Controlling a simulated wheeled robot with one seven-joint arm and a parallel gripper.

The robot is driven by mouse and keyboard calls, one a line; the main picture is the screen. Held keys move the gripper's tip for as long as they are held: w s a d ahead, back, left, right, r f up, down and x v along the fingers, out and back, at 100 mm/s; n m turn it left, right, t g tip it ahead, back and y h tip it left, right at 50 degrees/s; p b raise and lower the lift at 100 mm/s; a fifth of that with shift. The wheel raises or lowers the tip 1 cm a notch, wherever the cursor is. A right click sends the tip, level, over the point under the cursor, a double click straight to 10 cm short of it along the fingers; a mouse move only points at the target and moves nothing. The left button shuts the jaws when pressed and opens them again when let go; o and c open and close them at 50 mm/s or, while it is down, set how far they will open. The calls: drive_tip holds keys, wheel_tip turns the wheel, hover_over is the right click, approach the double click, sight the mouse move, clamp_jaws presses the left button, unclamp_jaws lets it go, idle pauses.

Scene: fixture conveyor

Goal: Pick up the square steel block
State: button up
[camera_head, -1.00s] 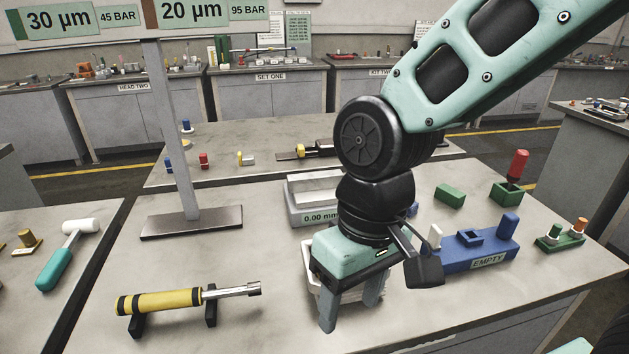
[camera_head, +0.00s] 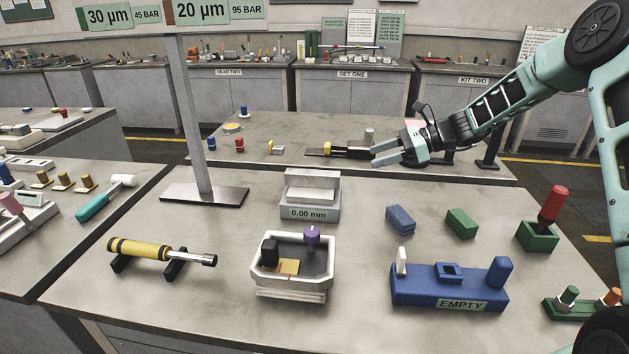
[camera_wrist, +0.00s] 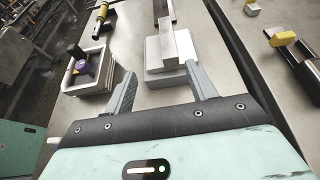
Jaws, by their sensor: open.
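A pale steel block (camera_head: 312,186) lies on top of the grey gauge (camera_head: 311,212) marked 0.00 mm, in the middle of the near bench. I cannot tell for sure that it is the square block of the task. It also shows in the wrist view (camera_wrist: 176,46), ahead of the fingertips. My gripper (camera_head: 373,154) is open and empty, raised to the right of and behind the gauge, pointing left. In the wrist view my gripper (camera_wrist: 161,69) has its two fingers spread, with nothing held between them.
A white tray (camera_head: 291,291) with a purple-knobbed part stands in front of the gauge. A blue EMPTY fixture (camera_head: 420,293), blue block (camera_head: 400,219) and green block (camera_head: 462,223) are to the right. A signpost (camera_head: 195,120) rises left. A yellow-handled tool (camera_head: 140,249) rests on stands.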

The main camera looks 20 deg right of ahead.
drive_tip(key=p, duration=0.3)
approach(313, 172)
drive_tip(key=shift+a+f, duration=0.3)
drive_tip(key=shift+a, duration=0.3)
drive_tip(key=shift+a+f, duration=0.3)
drive_tip(key=shift+a, duration=0.3)
drive_tip(key=shift+w+p+x, duration=0.2)
drive_tip(key=shift+p+x, duration=0.15)
drive_tip(key=shift+x, duration=0.95)
drive_tip(key=shift+w+p+x, duration=0.25)
drive_tip(key=shift+p+x, duration=0.05)
drive_tip(key=shift+x, duration=1.05)
drive_tip(key=shift+d+r, duration=0.1)
clamp_jaws()
